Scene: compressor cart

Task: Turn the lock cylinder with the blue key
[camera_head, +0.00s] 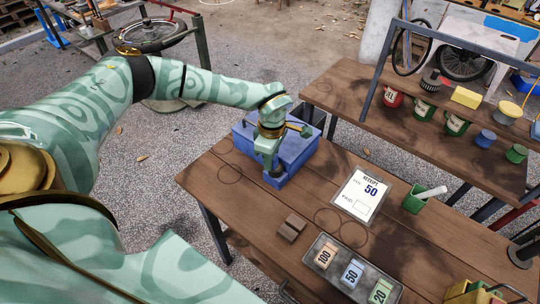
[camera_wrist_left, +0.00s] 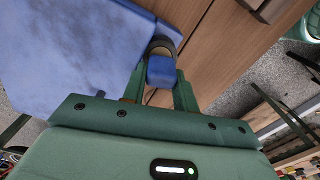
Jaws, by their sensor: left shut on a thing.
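A blue lockbox (camera_head: 297,150) stands at the left back of the wooden table; it also fills the upper left of the left wrist view (camera_wrist_left: 60,45). My left gripper (camera_head: 271,168) points down at the box's front part. In the left wrist view its two green fingers are shut on the blue key (camera_wrist_left: 161,72), gripping its blocky head from both sides. A dark rounded rim, seemingly the lock cylinder (camera_wrist_left: 163,43), shows just beyond the key head. The key's shaft is hidden, so I cannot tell how deep it sits. My right gripper is not in view.
A grey tray (camera_head: 325,278) holds tags 100, 50 and 20. Small brown blocks (camera_head: 291,227) and a green container (camera_head: 414,203) stand nearby. A second bench (camera_head: 345,85) with cans is behind.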

